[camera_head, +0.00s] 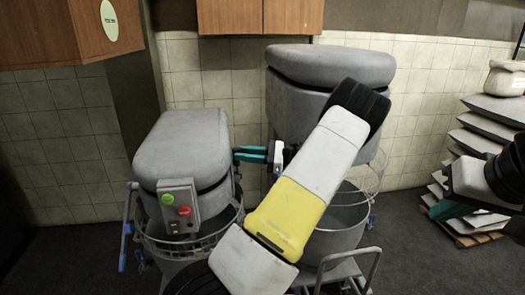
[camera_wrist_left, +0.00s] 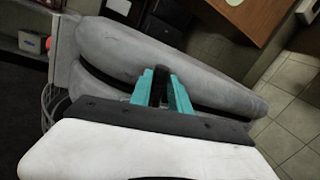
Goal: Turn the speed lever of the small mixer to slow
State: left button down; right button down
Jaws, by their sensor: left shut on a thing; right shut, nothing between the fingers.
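The small mixer (camera_head: 185,150) stands at the left in the head view, with a grey rounded head, a green and a red button, and a wire guard. In the left wrist view its grey head (camera_wrist_left: 130,50) fills the middle. My left gripper (camera_head: 236,154) is at the right side of this head, teal fingers pointing left. In the left wrist view my left gripper (camera_wrist_left: 160,82) is shut on a dark upright piece, the speed lever (camera_wrist_left: 160,80), at the mixer's side. The lever's setting marks are hidden. My right gripper (camera_head: 452,210) is shut and empty at the far right, partly seen.
A large mixer (camera_head: 325,75) with its bowl (camera_head: 345,215) stands behind my left arm. Stacked sacks (camera_head: 490,135) on a pallet (camera_head: 470,235) are at the right. Wooden cabinets (camera_head: 240,15) hang above. Dark floor is clear between the large mixer and the pallet.

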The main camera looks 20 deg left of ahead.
pick_arm(q)
jog(key=shift+s+d+f+n+g+y, duration=0.15)
jog(key=shift+s+d+f+n, duration=0.15)
jog(key=shift+s+n, duration=0.3)
jog(key=shift+s+d+f+n+g+y, duration=0.1)
jog(key=shift+s+d+f+n+g, duration=0.2)
jog(key=shift+n, duration=0.5)
jog(key=shift+s+d+f+n+g+y, duration=0.15)
jog(key=shift+s+d+f+n, duration=0.2)
jog(key=shift+s+n, duration=0.3)
jog(key=c, duration=1.5)
grip_release()
jog(key=shift+w+d, duration=0.1)
jog(key=v, duration=0.7)
jog(key=shift+d, duration=0.35)
